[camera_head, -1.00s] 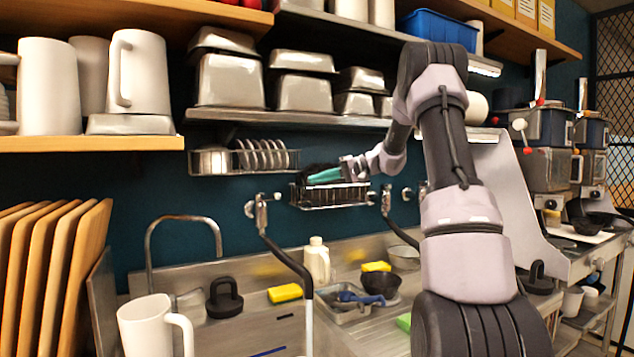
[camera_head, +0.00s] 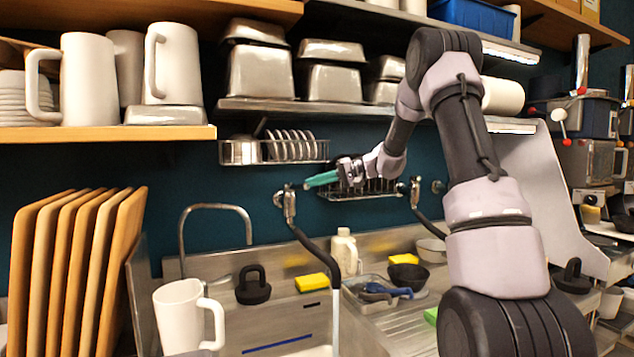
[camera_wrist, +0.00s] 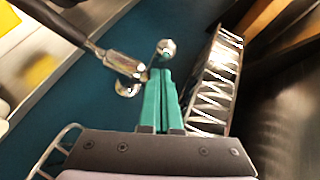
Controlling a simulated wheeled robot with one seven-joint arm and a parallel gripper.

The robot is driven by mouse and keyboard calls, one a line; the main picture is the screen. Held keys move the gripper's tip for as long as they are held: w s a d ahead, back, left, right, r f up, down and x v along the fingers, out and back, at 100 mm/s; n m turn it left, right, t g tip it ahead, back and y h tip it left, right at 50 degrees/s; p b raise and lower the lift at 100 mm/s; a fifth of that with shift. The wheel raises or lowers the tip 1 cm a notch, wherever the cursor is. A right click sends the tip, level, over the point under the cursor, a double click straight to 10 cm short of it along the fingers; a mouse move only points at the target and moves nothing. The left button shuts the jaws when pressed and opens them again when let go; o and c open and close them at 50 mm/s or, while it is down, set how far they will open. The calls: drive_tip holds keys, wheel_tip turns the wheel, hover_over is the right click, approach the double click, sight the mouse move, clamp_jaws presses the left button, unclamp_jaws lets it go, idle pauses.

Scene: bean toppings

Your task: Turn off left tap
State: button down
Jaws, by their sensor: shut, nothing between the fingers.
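The left tap (camera_head: 287,205) is a chrome fitting on the blue wall, with a black spout hose running down to the right. A pale stream of water (camera_head: 335,318) falls from the spout end into the sink. My gripper (camera_head: 308,184) has teal fingers, shut and empty, pointing left just right of the tap's top. In the wrist view the closed fingertips (camera_wrist: 161,74) lie close to a round chrome knob (camera_wrist: 166,47) and to the right of the tap's chrome body (camera_wrist: 125,68). I cannot tell whether they touch the knob.
A dish rack (camera_head: 275,150) hangs above. A right tap (camera_head: 414,192) is further right. A white pitcher (camera_head: 180,315) stands at the sink.

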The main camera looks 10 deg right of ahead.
drive_tip(key=shift+s+a+m+t+h, duration=0.45)
drive_tip(key=shift+a+m+t, duration=0.25)
drive_tip(key=shift+t, duration=0.1)
drive_tip(key=shift+s+a+m+t+h, duration=0.45)
drive_tip(key=shift+a+m+t, duration=0.15)
drive_tip(key=shift+m+t, duration=0.15)
drive_tip(key=shift+s+a, duration=0.15)
drive_tip(key=shift+a, duration=0.2)
drive_tip(key=shift+s+a, duration=0.15)
drive_tip(key=shift+a, duration=1.15)
drive_tip(key=shift+s+a, duration=0.15)
drive_tip(key=shift+a, duration=1.25)
